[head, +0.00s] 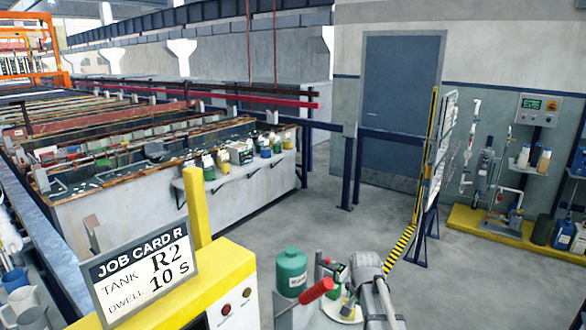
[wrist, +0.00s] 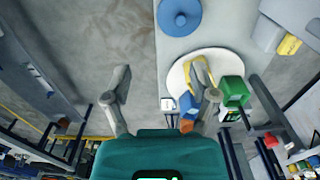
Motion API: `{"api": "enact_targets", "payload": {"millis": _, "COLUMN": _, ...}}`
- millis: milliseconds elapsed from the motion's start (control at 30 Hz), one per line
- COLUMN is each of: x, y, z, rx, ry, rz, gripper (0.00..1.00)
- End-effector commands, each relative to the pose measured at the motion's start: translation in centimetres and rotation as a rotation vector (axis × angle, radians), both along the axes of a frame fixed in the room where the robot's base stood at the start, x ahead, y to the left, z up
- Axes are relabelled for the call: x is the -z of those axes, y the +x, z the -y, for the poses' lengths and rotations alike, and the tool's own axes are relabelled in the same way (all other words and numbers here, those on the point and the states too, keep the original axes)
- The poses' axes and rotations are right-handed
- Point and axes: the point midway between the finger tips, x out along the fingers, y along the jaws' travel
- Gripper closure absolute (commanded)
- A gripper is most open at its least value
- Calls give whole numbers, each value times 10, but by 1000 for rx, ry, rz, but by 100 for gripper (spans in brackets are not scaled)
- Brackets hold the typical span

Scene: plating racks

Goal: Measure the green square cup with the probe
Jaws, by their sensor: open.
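In the wrist view a boxy green thing (wrist: 233,90) stands at the right edge of a white round plate (wrist: 212,55); it may be the green square cup, but I cannot tell for sure. A yellow piece (wrist: 200,73) and a small blue piece (wrist: 186,101) are on or over the plate, partly hidden by my right finger. I cannot make out which piece is the probe. My gripper (wrist: 162,78) is open, with nothing seen held between its fingers. In the head view my grey arm hides part of this spot.
A green jar (head: 291,272) and a red handle (head: 316,290) stand near my arm. A job card (head: 140,280) reads tank R2, dwell 10 s. Tanks (head: 220,205) with bottles on a ledge lie behind. The grey floor at the middle right is clear.

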Motion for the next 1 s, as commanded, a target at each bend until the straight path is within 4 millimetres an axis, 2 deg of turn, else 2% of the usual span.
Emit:
{"api": "enact_targets", "payload": {"millis": 33, "x": 9, "y": -12, "z": -2, "rx": -34, "ry": 0, "rz": 0, "gripper": 25}}
{"api": "enact_targets", "payload": {"millis": 167, "x": 25, "y": -40, "z": -8, "rx": -151, "ry": 0, "rz": 0, "gripper": 25}}
{"api": "enact_targets", "payload": {"millis": 400, "x": 61, "y": -104, "z": -19, "rx": -446, "ry": -1, "rz": -1, "gripper": 25}}
{"api": "enact_targets", "payload": {"millis": 500, "x": 69, "y": -121, "z": -22, "rx": -535, "ry": -1, "rz": -1, "gripper": 25}}
{"api": "enact_targets", "payload": {"millis": 667, "x": 74, "y": -132, "z": -24, "rx": -607, "ry": -1, "rz": -1, "gripper": 25}}
{"api": "enact_targets", "payload": {"millis": 1000, "x": 73, "y": -131, "z": -24, "rx": -616, "ry": -1, "rz": -1, "gripper": 25}}
